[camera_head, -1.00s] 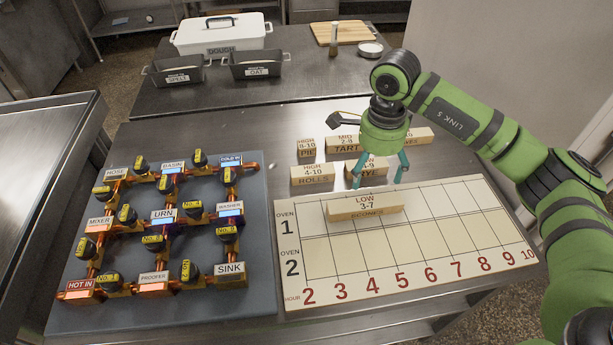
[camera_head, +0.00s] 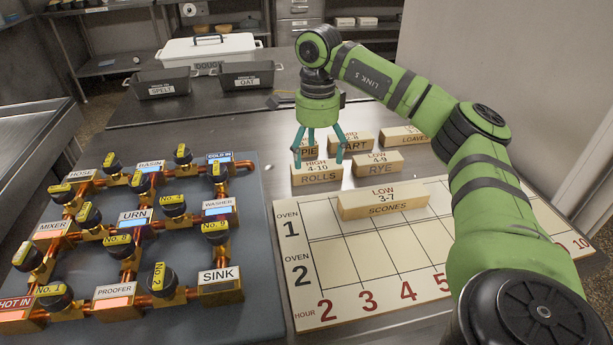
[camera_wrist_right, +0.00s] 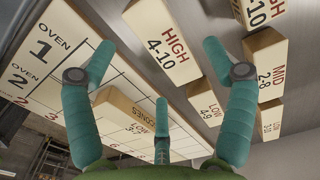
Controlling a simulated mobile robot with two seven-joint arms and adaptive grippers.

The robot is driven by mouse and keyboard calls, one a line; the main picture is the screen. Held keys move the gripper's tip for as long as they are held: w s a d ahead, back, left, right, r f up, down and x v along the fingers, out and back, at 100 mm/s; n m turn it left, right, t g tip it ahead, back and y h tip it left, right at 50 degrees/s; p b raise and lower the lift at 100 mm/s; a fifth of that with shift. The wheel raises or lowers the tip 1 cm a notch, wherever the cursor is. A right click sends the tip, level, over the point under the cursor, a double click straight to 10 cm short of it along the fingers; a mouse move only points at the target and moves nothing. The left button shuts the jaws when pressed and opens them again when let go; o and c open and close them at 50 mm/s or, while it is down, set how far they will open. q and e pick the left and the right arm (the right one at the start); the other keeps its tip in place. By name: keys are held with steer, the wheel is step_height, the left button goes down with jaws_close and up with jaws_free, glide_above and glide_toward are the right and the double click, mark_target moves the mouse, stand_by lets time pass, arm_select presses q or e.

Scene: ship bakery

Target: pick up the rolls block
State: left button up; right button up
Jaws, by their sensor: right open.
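The rolls block (camera_head: 317,174) is a wooden block marked "HIGH 4-10 ROLLS", lying on the metal table just behind the oven board (camera_head: 320,276). It also shows in the right wrist view (camera_wrist_right: 163,42), ahead of and between the fingers. My right gripper (camera_head: 321,160) hangs above and around the rolls block with its teal fingers spread, open and empty. In the right wrist view the open fingers (camera_wrist_right: 158,70) show a gap on both sides of the block. Whether any finger touches it, I cannot tell. My left gripper is not in view.
The scones block (camera_head: 383,201) lies on the oven board. The rye block (camera_head: 377,165) is right of the rolls block; the pie (camera_head: 304,152), tart (camera_head: 357,143) and loaves (camera_head: 403,141) blocks are behind. A pipe panel (camera_head: 262,290) fills the left. Dark tins and a white dough box stand at the back.

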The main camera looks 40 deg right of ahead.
mark_target(318, 168)
steer(key=f, duration=0.5)
steer(key=shift+s+d+f, duration=0.1)
steer(key=shift+d, duration=0.1)
steer(key=c, duration=1.3)
